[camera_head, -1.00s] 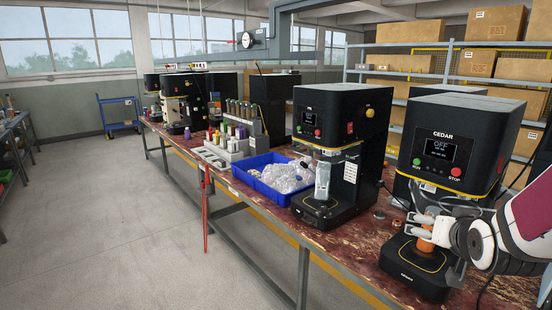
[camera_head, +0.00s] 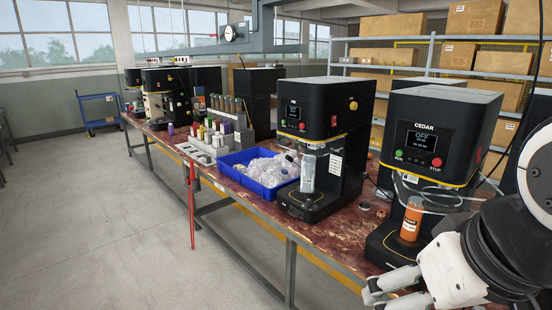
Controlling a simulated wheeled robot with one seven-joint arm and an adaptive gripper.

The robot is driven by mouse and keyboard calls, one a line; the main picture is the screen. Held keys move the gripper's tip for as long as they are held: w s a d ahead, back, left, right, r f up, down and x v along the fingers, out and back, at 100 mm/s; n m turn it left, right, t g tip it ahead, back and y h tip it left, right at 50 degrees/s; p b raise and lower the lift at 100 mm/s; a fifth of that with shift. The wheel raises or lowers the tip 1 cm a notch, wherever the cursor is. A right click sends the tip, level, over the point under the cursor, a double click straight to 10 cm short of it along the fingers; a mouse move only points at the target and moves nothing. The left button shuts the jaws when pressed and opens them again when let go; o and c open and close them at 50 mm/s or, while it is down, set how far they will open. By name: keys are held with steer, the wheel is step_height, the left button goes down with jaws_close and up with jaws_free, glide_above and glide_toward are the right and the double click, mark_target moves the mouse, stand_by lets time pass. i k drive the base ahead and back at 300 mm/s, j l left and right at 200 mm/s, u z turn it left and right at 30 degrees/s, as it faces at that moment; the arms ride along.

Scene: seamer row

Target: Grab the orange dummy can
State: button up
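My gripper (camera_head: 378,292) is at the bottom right, in front of and below the can in the picture. Its pale fingers look spread, with nothing seen between them, though the frame's lower edge cuts off part of one. A grey cable or tube loops close behind and to the right of the can.
A second black seamer (camera_head: 322,118) holding a clear pouch-like item stands to the left. A blue bin (camera_head: 228,173) of clear plastic pieces is beyond it. Small dark round parts lie on the worn red bench (camera_head: 335,232) between the seamers. Floor on the left is clear.

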mark_target(413, 219)
steer(key=i+l+z, duration=0.15)
steer(key=z, duration=0.55)
